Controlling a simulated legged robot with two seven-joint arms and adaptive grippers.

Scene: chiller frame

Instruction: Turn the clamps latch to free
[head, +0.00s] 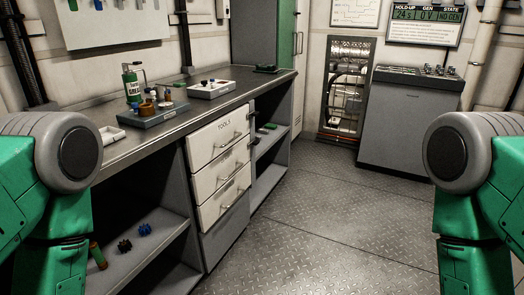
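I cannot make out a clamp or a latch in the head view. An open upright metal frame (347,90) with pipes and dark round parts inside stands against the far wall, right of the green cabinet. Its parts are too small to tell apart. My green arms with grey round joints show at the left and right edges. Both grippers are out of view.
A long workbench (185,115) runs along the left, with a green grease can (133,84), trays and white drawers (220,142). A grey console (408,118) stands at the back right below a display (425,21). The metal floor (310,220) between is clear.

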